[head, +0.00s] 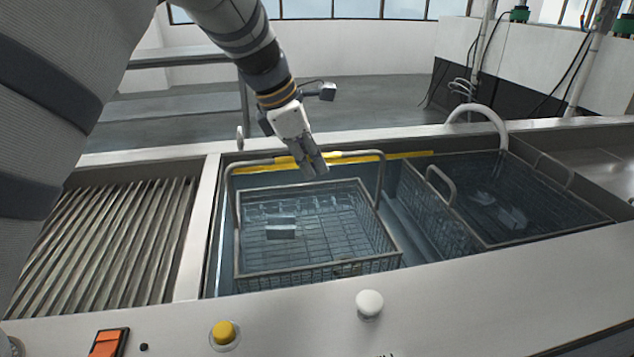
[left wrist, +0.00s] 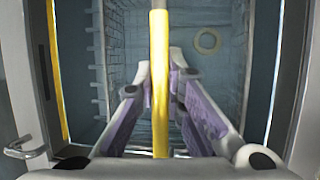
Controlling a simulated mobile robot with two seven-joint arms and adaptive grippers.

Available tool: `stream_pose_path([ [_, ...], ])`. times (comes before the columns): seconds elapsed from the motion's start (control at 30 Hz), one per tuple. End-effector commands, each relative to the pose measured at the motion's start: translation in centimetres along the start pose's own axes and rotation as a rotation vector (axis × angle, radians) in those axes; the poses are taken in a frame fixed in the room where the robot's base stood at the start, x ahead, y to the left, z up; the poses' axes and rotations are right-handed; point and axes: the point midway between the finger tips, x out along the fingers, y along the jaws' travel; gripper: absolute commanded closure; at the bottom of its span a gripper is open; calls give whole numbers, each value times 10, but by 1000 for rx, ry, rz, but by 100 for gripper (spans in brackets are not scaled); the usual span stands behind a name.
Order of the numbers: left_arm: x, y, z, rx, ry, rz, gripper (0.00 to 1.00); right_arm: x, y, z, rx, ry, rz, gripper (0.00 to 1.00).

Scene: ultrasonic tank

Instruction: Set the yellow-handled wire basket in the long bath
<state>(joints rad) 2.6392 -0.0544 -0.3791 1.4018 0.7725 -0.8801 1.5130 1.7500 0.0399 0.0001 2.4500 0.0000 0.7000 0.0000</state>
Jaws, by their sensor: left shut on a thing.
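The wire basket (head: 318,268) hangs or stands within the left part of the long bath (head: 213,235), roughly level, its rim near the bath's top edge. Whether its bottom touches the bath floor cannot be told. Its grey bail stands upright, with a yellow handle (head: 350,158) across the top. My left gripper (head: 316,167) is shut on the yellow handle from above. In the left wrist view the handle (left wrist: 160,120) runs between the fingers of the gripper (left wrist: 161,68). Small metal blocks (head: 282,229) lie in the basket. My right gripper is out of view.
A second wire basket (head: 455,235) with grey loop handles sits right of the first, holding pale parts. A ribbed draining board (head: 110,235) lies left. The front panel has a yellow button (head: 223,332), a white knob (head: 369,303) and an orange switch (head: 107,343). A curved pipe (head: 490,113) rises behind.

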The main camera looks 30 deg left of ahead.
Motion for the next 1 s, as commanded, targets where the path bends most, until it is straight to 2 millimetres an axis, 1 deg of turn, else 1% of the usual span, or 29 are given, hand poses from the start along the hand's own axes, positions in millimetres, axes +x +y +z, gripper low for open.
stream_pose_path([
  [0.13, 23, -5, -10, -1, 0, 0, 100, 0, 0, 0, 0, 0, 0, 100],
  [0.23, 34, -6, -14, 0, -1, 2, 100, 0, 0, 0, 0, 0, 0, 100],
  [0.57, 37, -7, -15, 0, -2, 3, 100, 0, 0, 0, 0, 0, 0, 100],
  [0.6, 38, -8, -16, 0, 0, 0, 83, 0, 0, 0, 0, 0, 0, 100],
  [0.67, 38, -8, -16, 0, 1, 0, 70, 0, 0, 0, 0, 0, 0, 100],
  [0.93, 38, -8, -17, 0, 1, -1, 70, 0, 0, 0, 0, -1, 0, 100],
  [1.0, 34, -7, -16, 0, 0, 1, 70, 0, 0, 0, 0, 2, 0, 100],
])
